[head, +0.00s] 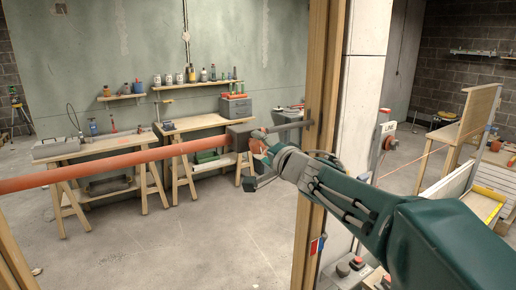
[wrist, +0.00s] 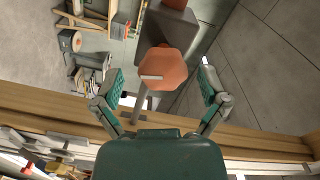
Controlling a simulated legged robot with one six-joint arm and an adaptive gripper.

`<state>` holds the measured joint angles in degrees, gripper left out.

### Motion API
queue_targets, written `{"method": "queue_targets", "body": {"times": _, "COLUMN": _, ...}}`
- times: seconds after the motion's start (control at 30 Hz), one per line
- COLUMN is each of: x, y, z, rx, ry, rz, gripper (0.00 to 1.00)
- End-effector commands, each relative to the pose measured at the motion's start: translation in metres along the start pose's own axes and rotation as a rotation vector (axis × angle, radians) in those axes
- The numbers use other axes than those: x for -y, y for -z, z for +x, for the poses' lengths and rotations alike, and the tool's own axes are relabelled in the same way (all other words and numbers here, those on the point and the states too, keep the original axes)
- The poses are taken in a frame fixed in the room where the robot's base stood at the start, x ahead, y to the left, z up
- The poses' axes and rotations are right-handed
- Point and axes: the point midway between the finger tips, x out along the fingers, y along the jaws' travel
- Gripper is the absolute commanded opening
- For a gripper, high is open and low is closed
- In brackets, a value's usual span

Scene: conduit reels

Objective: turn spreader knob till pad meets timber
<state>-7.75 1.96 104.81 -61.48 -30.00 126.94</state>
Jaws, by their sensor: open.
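The orange-red spreader tube (head: 110,164) runs level from the left to a dark grey block (head: 240,136); the block also shows in the wrist view (wrist: 165,25). A grey rod (head: 290,126) leads from the block towards the timber post (head: 319,80). The knob, an orange hexagon with a pale bar mark (wrist: 168,62), sits by the block. My gripper (wrist: 162,84) is open, with one teal finger on each side of the knob and visible gaps. In the head view the knob is partly hidden by my gripper (head: 262,152). The pad's contact with the timber cannot be made out.
A concrete pillar (head: 362,110) stands right behind the post. Two workbenches (head: 90,150) and shelves (head: 195,85) line the back wall. A wooden bench (head: 460,125) is at the right. The floor (head: 220,235) left of the post is clear.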

Motion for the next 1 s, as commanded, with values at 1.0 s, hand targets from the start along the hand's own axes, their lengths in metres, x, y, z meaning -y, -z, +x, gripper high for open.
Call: {"method": "queue_targets", "body": {"times": 1.0, "x": -0.003, "y": 0.000, "z": -0.107, "rx": -0.011, "ry": -0.007, "rz": -0.011, "gripper": 0.93}}
